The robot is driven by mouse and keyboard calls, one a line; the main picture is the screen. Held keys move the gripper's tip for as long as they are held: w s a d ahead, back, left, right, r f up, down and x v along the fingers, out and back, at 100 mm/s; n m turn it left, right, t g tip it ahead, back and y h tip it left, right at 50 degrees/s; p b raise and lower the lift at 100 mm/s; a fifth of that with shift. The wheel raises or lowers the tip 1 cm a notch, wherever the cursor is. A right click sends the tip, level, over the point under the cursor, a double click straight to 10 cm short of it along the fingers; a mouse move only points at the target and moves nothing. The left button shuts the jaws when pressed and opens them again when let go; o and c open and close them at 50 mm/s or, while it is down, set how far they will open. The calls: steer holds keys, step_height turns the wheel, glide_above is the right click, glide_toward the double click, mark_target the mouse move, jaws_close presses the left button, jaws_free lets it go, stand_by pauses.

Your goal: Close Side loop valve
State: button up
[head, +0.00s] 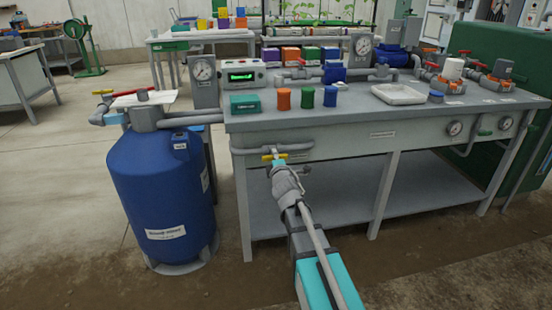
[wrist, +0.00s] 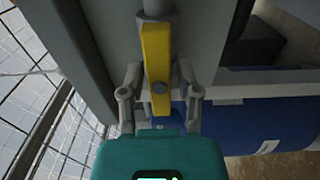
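A yellow lever handle (head: 274,156) sits on a grey pipe (head: 300,148) along the bench's front left edge. In the head view the lever lies roughly level, about in line with that pipe. I cannot read a name for this valve. My gripper (head: 277,166) is right at the lever. In the wrist view the yellow lever (wrist: 157,62) runs up the middle, between the two fingers of my gripper (wrist: 159,80). The fingers are apart, with a visible gap on each side of the lever. My gripper partly hides the valve body in the head view.
A blue tank (head: 162,200) with a yellow (head: 102,92) and a red handle (head: 142,94) above stands left of the bench (head: 340,113). Gauges, coloured bottles, a white tray (head: 398,95) and red-handled valves are on the bench. The floor in front is clear.

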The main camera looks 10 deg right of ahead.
steer(key=shift+d, duration=0.15)
jaws_close()
steer(key=shift+m, duration=0.3)
steer(key=m, duration=0.6)
steer(key=shift+m, duration=0.4)
steer(key=m, duration=0.5)
steer(key=shift+s, duration=0.1)
steer(key=m, duration=0.5)
steer(key=shift+a+m, duration=0.2)
steer(key=shift+m, duration=0.2)
steer(key=shift+o, duration=2.1)
jaws_free()
